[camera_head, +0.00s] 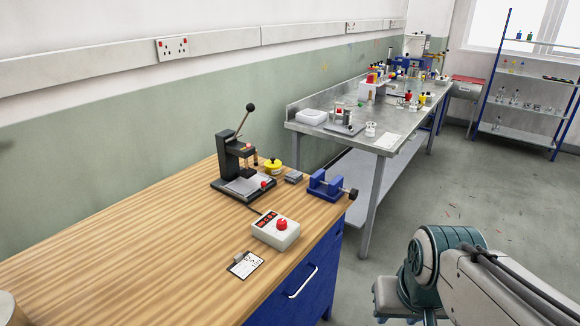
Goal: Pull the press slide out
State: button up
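A black bench press (231,160) with a raised lever ending in a round black knob stands on the wooden bench, against the wall side. Its light grey slide (245,186) lies on the base under the press head. A small red knob (263,184) shows at the slide's right front side. How far in the slide sits is too small to tell. My arm is in the lower right, off the bench's right side and apart from the press.
On the wooden bench (120,245), a control box with a red button (283,231), a card (245,264), a blue vise (328,186), a yellow round item (273,167) and a grey block (293,177) stand near the press. A steel table (350,152) is behind. The bench's left part is largely clear.

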aim_at(244, 187)
jog(key=z, duration=0.25)
jog(key=i, duration=1.2)
jog(key=u, duration=0.1)
